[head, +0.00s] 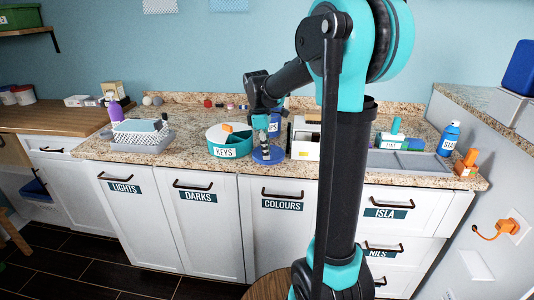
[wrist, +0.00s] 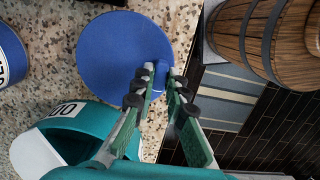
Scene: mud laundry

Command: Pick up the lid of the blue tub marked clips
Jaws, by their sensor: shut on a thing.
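In the wrist view the lid (wrist: 108,60) fills the upper middle. My gripper (head: 264,150) is over the lid, and in the wrist view its fingers (wrist: 165,78) are shut on a small blue grip at the lid's edge side. Whether the lid touches the counter I cannot tell. The blue tub (head: 274,128) stands behind my gripper, with only part of its label showing; its side also shows at the wrist view's left edge (wrist: 10,58).
A white box (head: 304,148) stands right of the lid. A grey tray (head: 400,161) and blue bottle (head: 449,138) are further right, a wire basket (head: 138,138) at left. In the wrist view a wooden barrel-like thing (wrist: 255,38) stands beyond the counter edge.

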